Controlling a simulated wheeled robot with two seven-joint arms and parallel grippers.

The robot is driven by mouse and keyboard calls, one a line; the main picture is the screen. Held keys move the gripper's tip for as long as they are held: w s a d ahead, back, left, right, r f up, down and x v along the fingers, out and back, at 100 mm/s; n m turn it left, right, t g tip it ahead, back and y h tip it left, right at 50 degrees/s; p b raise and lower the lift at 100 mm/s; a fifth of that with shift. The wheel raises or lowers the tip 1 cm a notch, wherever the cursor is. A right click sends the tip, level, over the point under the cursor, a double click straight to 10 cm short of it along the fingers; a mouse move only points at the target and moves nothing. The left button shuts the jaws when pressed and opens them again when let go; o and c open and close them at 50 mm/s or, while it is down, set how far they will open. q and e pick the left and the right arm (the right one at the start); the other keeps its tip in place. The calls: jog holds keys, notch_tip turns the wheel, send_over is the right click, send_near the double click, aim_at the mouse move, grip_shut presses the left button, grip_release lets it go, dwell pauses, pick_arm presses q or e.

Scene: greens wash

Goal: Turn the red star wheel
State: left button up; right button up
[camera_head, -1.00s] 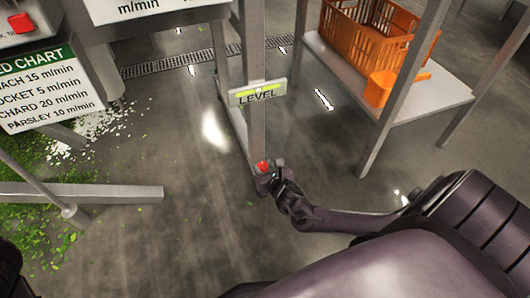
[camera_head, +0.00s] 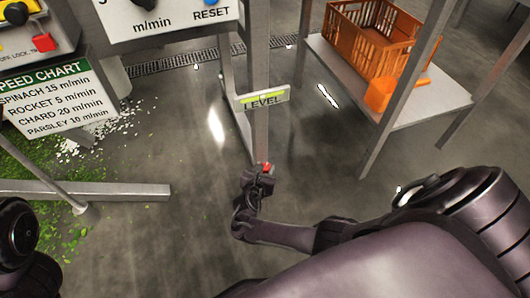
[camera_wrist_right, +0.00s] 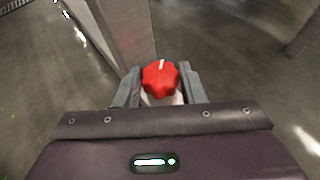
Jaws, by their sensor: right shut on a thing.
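The red star wheel (camera_wrist_right: 161,78) sits low by the foot of a grey metal post. It has a lobed rim and a white mark on top that points nearly straight up in the right wrist view. In the head view only a small red part of the wheel (camera_head: 265,167) shows past my right gripper (camera_head: 258,175). My right gripper (camera_wrist_right: 160,90) is shut on the wheel, one finger on each side. A level sign (camera_head: 262,98) with a green-yellow vial is fixed on the post above. My left gripper is out of view; part of my left arm shows at lower left.
A shelf (camera_head: 435,108) at right holds an orange crate (camera_head: 375,45) and an orange scoop (camera_head: 380,94). A speed chart (camera_head: 50,95), a control panel with a blue reset button (camera_head: 211,2) and spilled greens (camera_head: 40,190) are at left. A metal beam (camera_head: 130,190) lies at left.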

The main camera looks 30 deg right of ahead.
dwell(0.5)
jog(key=o, duration=1)
jog(key=shift+d, duration=0.1)
